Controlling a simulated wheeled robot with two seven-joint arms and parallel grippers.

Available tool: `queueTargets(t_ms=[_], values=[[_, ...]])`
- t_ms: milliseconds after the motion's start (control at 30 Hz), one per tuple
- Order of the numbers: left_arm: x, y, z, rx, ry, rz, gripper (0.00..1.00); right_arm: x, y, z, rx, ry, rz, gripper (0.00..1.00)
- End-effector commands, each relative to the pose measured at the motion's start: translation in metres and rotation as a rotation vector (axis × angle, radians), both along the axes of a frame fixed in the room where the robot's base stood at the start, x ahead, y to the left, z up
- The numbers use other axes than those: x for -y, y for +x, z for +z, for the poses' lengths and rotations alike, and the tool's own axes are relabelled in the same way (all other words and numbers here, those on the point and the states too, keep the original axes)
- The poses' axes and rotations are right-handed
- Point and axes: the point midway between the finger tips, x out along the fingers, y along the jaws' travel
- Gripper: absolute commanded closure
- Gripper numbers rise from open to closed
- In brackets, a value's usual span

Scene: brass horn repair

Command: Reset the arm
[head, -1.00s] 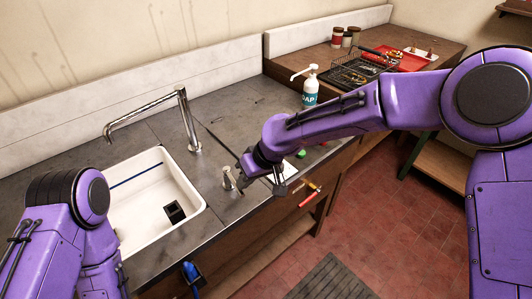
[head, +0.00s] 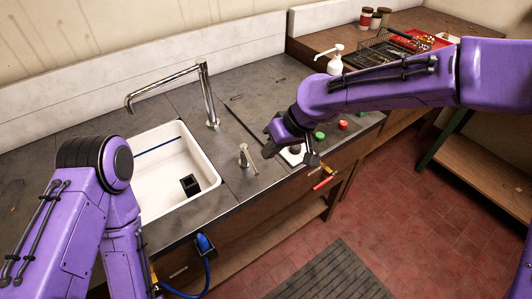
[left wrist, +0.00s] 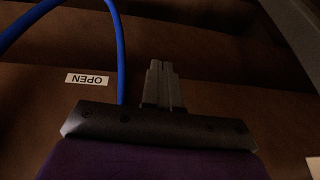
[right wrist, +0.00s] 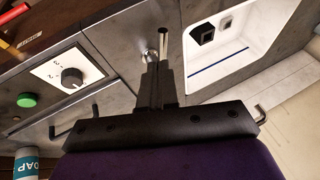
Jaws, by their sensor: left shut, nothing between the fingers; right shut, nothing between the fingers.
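My right arm (head: 375,85) reaches in from the right in the head view, its wrist over the counter just right of the small metal lever (head: 243,156). In the right wrist view, my right gripper (right wrist: 161,65) has its fingers together and empty, beside the lever in the picture. My left arm (head: 85,215) stands at the left, in front of the sink. In the left wrist view, my left gripper (left wrist: 162,68) is shut and empty, facing a brown surface with an OPEN label (left wrist: 87,79). The left fingertips are hard to make out in the head view.
The white sink (head: 150,207) and tall faucet (head: 210,95) are at the left. A dial panel (right wrist: 70,76), a green button (head: 319,136) and a red button (head: 343,125) sit right of the lever. A soap bottle (head: 335,66) stands behind. A blue hose (head: 207,275) hangs in front.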

Motion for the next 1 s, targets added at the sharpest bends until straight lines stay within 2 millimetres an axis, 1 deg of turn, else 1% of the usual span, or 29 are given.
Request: queueTargets(t_ms=[33,100,233,367,567,667,767,1000], values=[[0.0,0.0,-0.004,0.0,0.0,0.0,1.0,0.006,-0.001,0.01,0.005,0.003,-0.002,1.0],[0.0,0.0,-0.006,0.0,0.0,0.0,1.0,0.012,-0.004,0.023,0.004,0.003,-0.001,1.0],[0.0,0.0,-0.008,0.0,0.0,0.0,1.0,0.021,-0.007,0.04,0.002,0.002,-0.001,1.0],[0.0,0.0,-0.008,0.0,0.0,0.0,1.0,0.024,-0.008,0.046,0.0,0.001,0.0,1.0],[0.0,0.0,-0.008,0.0,0.0,0.0,1.0,0.024,-0.008,0.047,-0.001,0.001,-0.001,1.0],[0.0,0.0,-0.007,0.0,0.0,0.0,1.0,0.023,-0.008,0.044,-0.001,0.0,0.001,1.0],[0.0,0.0,-0.005,0.0,0.0,0.0,1.0,0.018,-0.007,0.035,-0.004,-0.001,0.001,1.0],[0.0,0.0,0.004,0.0,0.0,0.0,1.0,-0.005,0.001,-0.009,-0.005,-0.003,0.002,1.0]])
